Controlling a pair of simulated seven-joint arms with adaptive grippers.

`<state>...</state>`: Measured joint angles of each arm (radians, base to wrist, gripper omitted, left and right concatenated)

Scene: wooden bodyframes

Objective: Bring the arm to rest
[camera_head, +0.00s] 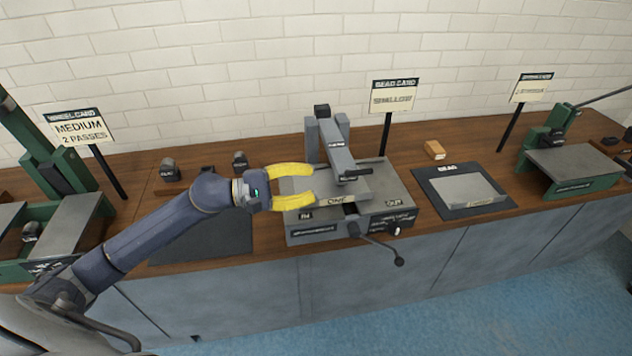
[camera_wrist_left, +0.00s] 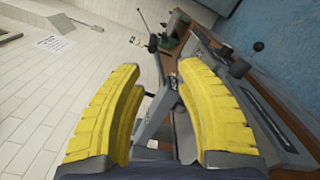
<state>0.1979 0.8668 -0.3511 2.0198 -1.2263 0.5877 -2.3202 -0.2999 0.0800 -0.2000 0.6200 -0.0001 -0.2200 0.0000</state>
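My left arm comes in from the left in the head view, and its yellow-fingered gripper (camera_head: 306,187) is at the left side of the grey machine (camera_head: 385,196) on the bench. The fingers are spread apart with nothing seen between them. In the left wrist view the gripper (camera_wrist_left: 165,95) is also open, with the machine's grey parts beyond the gap. Whether the fingers touch the machine I cannot tell. My right gripper is in neither view.
The wooden bench (camera_head: 270,236) carries green machines at both ends. A dark mat with a grey plate (camera_head: 463,190) lies right of the grey machine, a small tan block (camera_head: 434,150) behind it. The machine's crank handle (camera_head: 398,261) sticks out in front. Sign posts stand behind.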

